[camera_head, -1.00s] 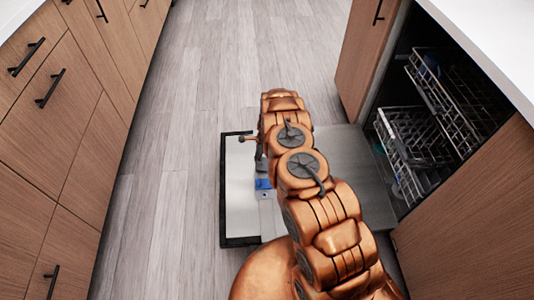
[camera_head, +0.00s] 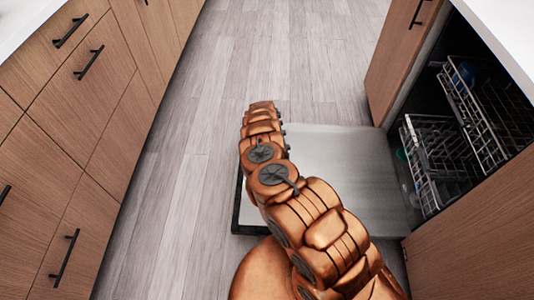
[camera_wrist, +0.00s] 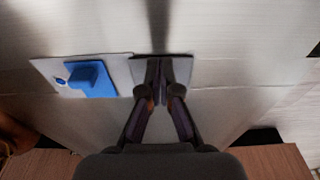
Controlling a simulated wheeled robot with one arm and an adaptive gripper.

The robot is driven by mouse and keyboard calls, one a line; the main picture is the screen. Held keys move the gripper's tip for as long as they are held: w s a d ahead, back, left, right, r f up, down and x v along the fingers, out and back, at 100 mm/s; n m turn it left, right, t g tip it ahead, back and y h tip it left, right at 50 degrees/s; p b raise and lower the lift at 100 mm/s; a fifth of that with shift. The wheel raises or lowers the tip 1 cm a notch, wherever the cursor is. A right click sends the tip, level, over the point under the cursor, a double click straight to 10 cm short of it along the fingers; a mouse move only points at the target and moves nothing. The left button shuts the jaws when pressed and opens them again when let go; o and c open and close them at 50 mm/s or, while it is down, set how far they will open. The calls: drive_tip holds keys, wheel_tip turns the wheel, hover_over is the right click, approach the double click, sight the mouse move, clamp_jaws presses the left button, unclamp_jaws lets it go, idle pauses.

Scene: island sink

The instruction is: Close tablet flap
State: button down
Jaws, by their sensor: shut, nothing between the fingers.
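The open dishwasher door (camera_head: 340,150) lies flat, inner side up. In the wrist view, the tablet dispenser is set into its metal surface (camera_wrist: 230,40). It has a light plate with a raised blue part (camera_wrist: 92,80) on the left. A darker grey square panel (camera_wrist: 185,66), which looks like the flap, lies to the right. My gripper (camera_wrist: 162,82) is shut and empty, with its fingertips over this grey panel. I cannot tell whether they touch it. In the head view my arm hides the gripper and dispenser.
The dishwasher's lower rack (camera_head: 432,160) and upper rack (camera_head: 490,105) are inside the opening at right. Wooden drawers (camera_head: 95,70) line the left side. Clear plank floor (camera_head: 190,170) lies between them and the door.

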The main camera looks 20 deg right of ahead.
drive_tip(key=shift+a+f, duration=0.1)
drive_tip(key=shift+f, duration=0.05)
drive_tip(key=shift+r, duration=0.25)
idle(0.5)
drive_tip(key=shift+r+p, duration=0.45)
drive_tip(key=shift+r, duration=0.4)
drive_tip(key=w+a+r+p, duration=0.1)
drive_tip(key=w+a+r, duration=0.3)
drive_tip(key=a, duration=0.4)
drive_tip(key=shift+a+r+p, duration=0.3)
drive_tip(key=shift+a+r, duration=0.1)
drive_tip(key=shift+r, duration=0.5)
drive_tip(key=shift+w, duration=0.1)
